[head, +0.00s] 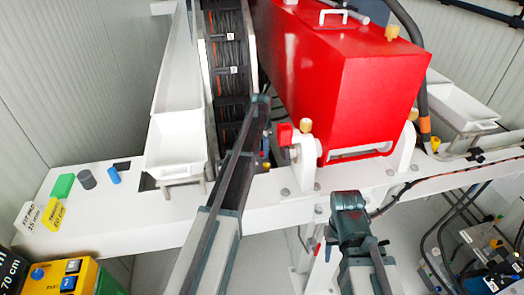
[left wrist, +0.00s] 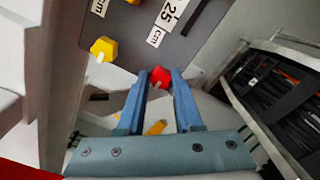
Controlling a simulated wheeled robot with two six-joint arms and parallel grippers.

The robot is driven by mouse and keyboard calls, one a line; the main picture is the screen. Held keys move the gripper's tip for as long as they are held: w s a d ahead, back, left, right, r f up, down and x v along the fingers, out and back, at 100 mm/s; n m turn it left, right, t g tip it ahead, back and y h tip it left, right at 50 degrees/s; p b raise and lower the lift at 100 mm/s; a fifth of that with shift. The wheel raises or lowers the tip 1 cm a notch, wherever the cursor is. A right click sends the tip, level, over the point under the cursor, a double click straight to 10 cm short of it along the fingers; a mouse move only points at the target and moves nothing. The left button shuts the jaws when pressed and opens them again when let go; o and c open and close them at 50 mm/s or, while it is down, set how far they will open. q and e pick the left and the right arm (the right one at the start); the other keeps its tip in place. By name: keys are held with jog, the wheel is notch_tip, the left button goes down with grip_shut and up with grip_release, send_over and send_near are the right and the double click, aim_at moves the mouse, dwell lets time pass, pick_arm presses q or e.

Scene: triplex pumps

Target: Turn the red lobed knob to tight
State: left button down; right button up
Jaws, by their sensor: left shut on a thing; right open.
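The red lobed knob (left wrist: 160,76) shows in the left wrist view on a dark grey panel (left wrist: 190,48). It sits between the fingertips of my left gripper (left wrist: 160,82), which is shut on it; a pale streak or pointer shows on its front. In the head view my left gripper (head: 261,104) reaches in between the dark ribbed track and the red pump housing, and the knob is hidden there. My right gripper (head: 348,204) is open and empty, in front of the white beam, away from the knob.
A yellow lobed knob (left wrist: 103,49) is left of the red one on the panel, near printed cm labels. The red pump housing (head: 370,85) stands close right of my left gripper. The dark track (head: 228,60) is left. Small blocks (head: 63,186) lie on the white beam.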

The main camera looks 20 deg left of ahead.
aim_at(262, 153)
pick_arm(q)
jog(key=c, duration=0.6)
grip_release()
jog(key=shift+o, duration=0.2)
jog(key=shift+r, duration=0.1)
notch_tip(262, 153, up, 14)
jog(key=p, duration=1.4)
jog(key=shift+s+f, duration=0.1)
jog(key=shift+f, duration=0.2)
